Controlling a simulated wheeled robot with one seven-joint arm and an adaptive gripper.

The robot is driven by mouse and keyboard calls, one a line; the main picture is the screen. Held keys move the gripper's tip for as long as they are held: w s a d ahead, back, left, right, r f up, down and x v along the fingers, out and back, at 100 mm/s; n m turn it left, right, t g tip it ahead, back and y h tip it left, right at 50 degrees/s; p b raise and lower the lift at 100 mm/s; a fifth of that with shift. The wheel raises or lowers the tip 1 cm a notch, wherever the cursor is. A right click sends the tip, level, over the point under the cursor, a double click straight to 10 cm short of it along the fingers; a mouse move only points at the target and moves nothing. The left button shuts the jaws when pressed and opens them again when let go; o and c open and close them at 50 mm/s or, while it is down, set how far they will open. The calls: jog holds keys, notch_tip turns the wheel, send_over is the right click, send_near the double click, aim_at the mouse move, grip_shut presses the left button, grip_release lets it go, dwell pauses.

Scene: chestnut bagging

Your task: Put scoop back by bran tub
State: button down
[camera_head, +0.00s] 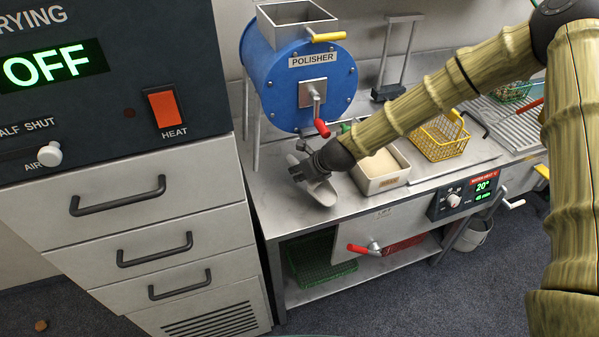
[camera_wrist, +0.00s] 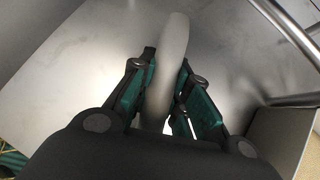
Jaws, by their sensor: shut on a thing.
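The scoop (camera_head: 322,191) is pale grey metal, with its bowl hanging just above the steel bench top, left of the bran tub. My gripper (camera_head: 303,168) is shut on it; in the wrist view my gripper (camera_wrist: 165,92) has its green-padded fingers on both sides of the scoop's pale curved handle (camera_wrist: 172,50). I cannot tell whether the scoop touches the bench. The bran tub (camera_head: 384,178) is a square whitish container with pale bran in it, standing on the bench right of my gripper and partly hidden behind my arm.
The blue polisher (camera_head: 295,75) with a red-handled lever (camera_head: 321,126) stands above and behind my gripper. A yellow wire basket (camera_head: 441,137) sits right of the tub. The drying cabinet (camera_head: 100,70) stands at left. The bench front edge is clear.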

aim_at(300, 185)
jog(key=shift+a+f, duration=0.1)
jog(key=shift+f, duration=0.65)
jog(key=shift+f, duration=0.2)
jog(key=shift+s+f+b, duration=0.1)
jog(key=shift+f+b, duration=0.2)
jog(key=shift+f, duration=0.1)
jog(key=c, duration=1.4)
grip_release()
jog(key=shift+f, duration=0.1)
jog(key=shift+o, duration=0.2)
jog(key=shift+f, duration=0.1)
